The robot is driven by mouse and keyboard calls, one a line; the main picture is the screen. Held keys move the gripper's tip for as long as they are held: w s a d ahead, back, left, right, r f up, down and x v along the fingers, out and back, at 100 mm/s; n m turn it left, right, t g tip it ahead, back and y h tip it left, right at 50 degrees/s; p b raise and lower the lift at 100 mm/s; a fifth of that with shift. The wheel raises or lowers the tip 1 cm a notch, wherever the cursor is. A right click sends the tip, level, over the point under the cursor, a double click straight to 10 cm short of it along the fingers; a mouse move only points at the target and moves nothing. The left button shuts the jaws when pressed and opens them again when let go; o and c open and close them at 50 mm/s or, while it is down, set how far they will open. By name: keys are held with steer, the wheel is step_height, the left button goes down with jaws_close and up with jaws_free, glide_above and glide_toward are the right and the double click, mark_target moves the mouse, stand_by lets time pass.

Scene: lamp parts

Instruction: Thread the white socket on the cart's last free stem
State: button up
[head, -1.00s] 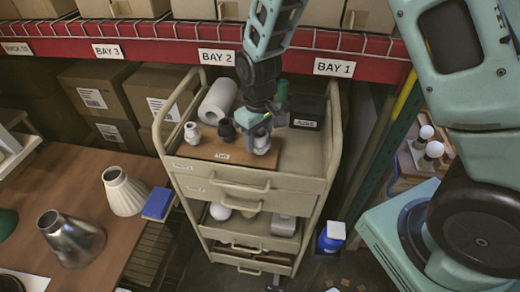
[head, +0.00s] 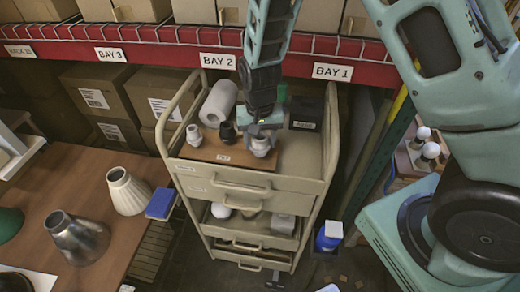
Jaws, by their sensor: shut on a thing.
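My gripper (head: 261,133) points down over the right end of a brown board on the cart's top and is shut on a white socket (head: 260,148). The socket is upright at the board's right end. The stem under it is hidden, and I cannot tell how far down the socket sits. On the same board, another white socket (head: 194,136) stands at the left and a black socket (head: 227,134) stands in the middle. The board (head: 207,152) has a small label on its front. The beige cart (head: 230,185) has rails at both sides.
Behind the sockets lie a white roll (head: 218,102) and a dark labelled box (head: 306,112). At left, a table holds a cream shade (head: 126,192), a metal shade (head: 76,238) and a blue block (head: 161,203). The cart top's right front is clear.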

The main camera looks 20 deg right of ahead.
steer(key=shift+s+f+m+p, duration=0.15)
steer(key=shift+m+p, duration=0.15)
steer(key=shift+m, duration=0.55)
steer(key=shift+s+f+m+p, duration=0.1)
steer(key=shift+m+p, duration=0.2)
steer(key=shift+m, duration=0.55)
steer(key=shift+r, duration=0.1)
steer(key=m+p, duration=0.2)
steer(key=m, duration=0.2)
steer(key=shift+s+d, duration=0.1)
steer(key=shift+d, duration=0.05)
steer(key=shift+m+p, duration=0.7)
steer(key=shift+m, duration=0.8)
steer(key=m+p, duration=0.3)
steer(key=m, duration=0.1)
steer(key=shift+s+m, duration=0.1)
steer(key=shift+m, duration=0.2)
steer(key=shift+m+p, duration=0.55)
steer(key=shift+m, duration=0.55)
